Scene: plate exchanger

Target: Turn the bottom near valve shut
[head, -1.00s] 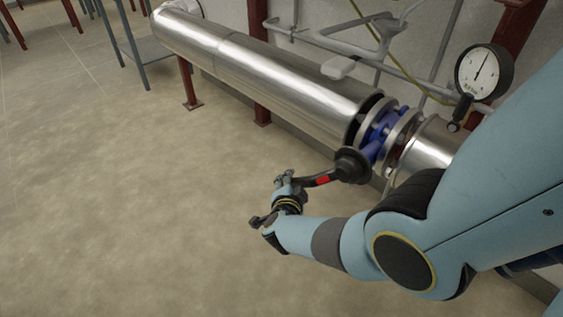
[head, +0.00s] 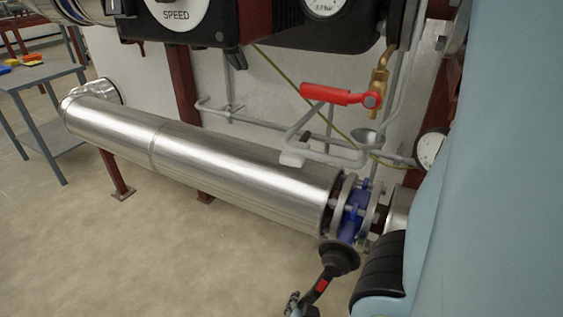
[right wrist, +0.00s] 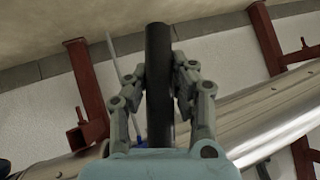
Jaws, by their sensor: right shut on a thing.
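The valve is a blue body (head: 352,212) between metal flanges at the right end of the large steel pipe. Its black hub (head: 339,257) faces me, and a black lever (head: 310,293) with a red mark runs from it down and left in the head view. My right gripper (head: 293,305) is at the lever's lower end, partly cut off by the bottom edge. In the right wrist view, the right gripper's fingers (right wrist: 160,82) close from both sides on the black lever (right wrist: 157,45). My left gripper is not in view.
The steel pipe (head: 220,165) runs leftward from the valve. A red-handled valve (head: 340,95) and thin grey pipes are above. A gauge (head: 431,150) is at right, beside my arm. A grey table (head: 40,75) stands at far left. The floor in front is clear.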

